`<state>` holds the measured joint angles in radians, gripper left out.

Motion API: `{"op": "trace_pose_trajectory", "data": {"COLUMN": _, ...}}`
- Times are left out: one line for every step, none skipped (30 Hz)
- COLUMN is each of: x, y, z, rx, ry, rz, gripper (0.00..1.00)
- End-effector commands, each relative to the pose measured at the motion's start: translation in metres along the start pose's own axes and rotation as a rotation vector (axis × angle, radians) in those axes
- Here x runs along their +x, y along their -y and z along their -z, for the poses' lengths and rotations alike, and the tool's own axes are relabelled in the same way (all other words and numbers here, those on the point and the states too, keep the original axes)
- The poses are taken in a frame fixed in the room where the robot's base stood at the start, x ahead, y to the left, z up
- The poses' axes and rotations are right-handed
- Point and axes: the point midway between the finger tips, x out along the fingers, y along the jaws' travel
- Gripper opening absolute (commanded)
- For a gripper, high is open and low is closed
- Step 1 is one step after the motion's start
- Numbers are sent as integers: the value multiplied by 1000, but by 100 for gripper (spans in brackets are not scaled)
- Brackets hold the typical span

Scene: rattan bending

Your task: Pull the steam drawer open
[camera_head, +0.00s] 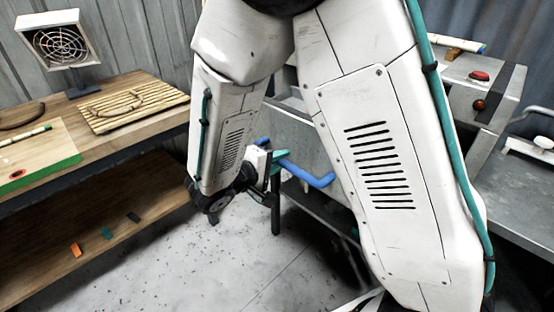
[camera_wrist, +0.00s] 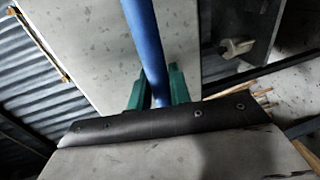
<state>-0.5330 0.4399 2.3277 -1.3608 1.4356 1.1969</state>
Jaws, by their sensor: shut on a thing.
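The steam drawer's blue bar handle (camera_head: 312,174) stands out from a grey metal front (camera_head: 300,130) in the head view, partly hidden behind my arm. In the wrist view the blue handle (camera_wrist: 146,45) runs from the top edge down between the teal fingers, in front of a speckled grey panel (camera_wrist: 85,40). My gripper (camera_head: 276,160) is at the left part of the handle. Its teal fingers also show in the wrist view (camera_wrist: 156,88), one on each side of the bar, shut on it. My arm hides much of the drawer, and I cannot tell how far it stands out.
A grey unit with a red button (camera_head: 480,76) stands right, near a metal table (camera_head: 520,190). The floor (camera_head: 220,255) before the handle is clear.

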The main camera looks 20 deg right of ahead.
Motion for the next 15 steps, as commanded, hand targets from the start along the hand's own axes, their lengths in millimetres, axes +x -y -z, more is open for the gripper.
{"op": "trace_pose_trajectory", "data": {"x": 0, "y": 0, "z": 0, "rx": 0, "ry": 1, "rz": 1, "gripper": 0}}
{"op": "trace_pose_trajectory", "data": {"x": 0, "y": 0, "z": 0, "rx": -1, "ry": 1, "rz": 1, "gripper": 0}}
{"op": "trace_pose_trajectory", "data": {"x": 0, "y": 1, "z": 0, "rx": -1, "ry": 1, "rz": 1, "gripper": 0}}
{"op": "trace_pose_trajectory", "data": {"x": 0, "y": 1, "z": 0, "rx": -1, "ry": 1, "rz": 1, "gripper": 0}}
{"op": "trace_pose_trajectory", "data": {"x": 0, "y": 1, "z": 0, "rx": -1, "ry": 1, "rz": 1, "gripper": 0}}
{"op": "trace_pose_trajectory", "data": {"x": 0, "y": 1, "z": 0, "rx": -1, "ry": 1, "rz": 1, "gripper": 0}}
{"op": "trace_pose_trajectory", "data": {"x": 0, "y": 1, "z": 0, "rx": -1, "ry": 0, "rz": 1, "gripper": 22}}
{"op": "trace_pose_trajectory", "data": {"x": 0, "y": 1, "z": 0, "rx": -1, "ry": 0, "rz": 1, "gripper": 31}}
{"op": "trace_pose_trajectory", "data": {"x": 0, "y": 1, "z": 0, "rx": -1, "ry": 0, "rz": 1, "gripper": 39}}
{"op": "trace_pose_trajectory", "data": {"x": -1, "y": 0, "z": 0, "rx": -1, "ry": 0, "rz": 1, "gripper": 39}}
{"op": "trace_pose_trajectory", "data": {"x": -1, "y": 0, "z": 0, "rx": -1, "ry": 0, "rz": 0, "gripper": 39}}
{"op": "trace_pose_trajectory", "data": {"x": -1, "y": 0, "z": 0, "rx": -1, "ry": -1, "rz": 0, "gripper": 39}}
{"op": "trace_pose_trajectory", "data": {"x": -1, "y": 0, "z": 0, "rx": -1, "ry": -1, "rz": 0, "gripper": 39}}
{"op": "trace_pose_trajectory", "data": {"x": -1, "y": 0, "z": 0, "rx": -1, "ry": -1, "rz": 0, "gripper": 39}}
{"op": "trace_pose_trajectory", "data": {"x": -1, "y": 0, "z": 0, "rx": -1, "ry": -1, "rz": 0, "gripper": 39}}
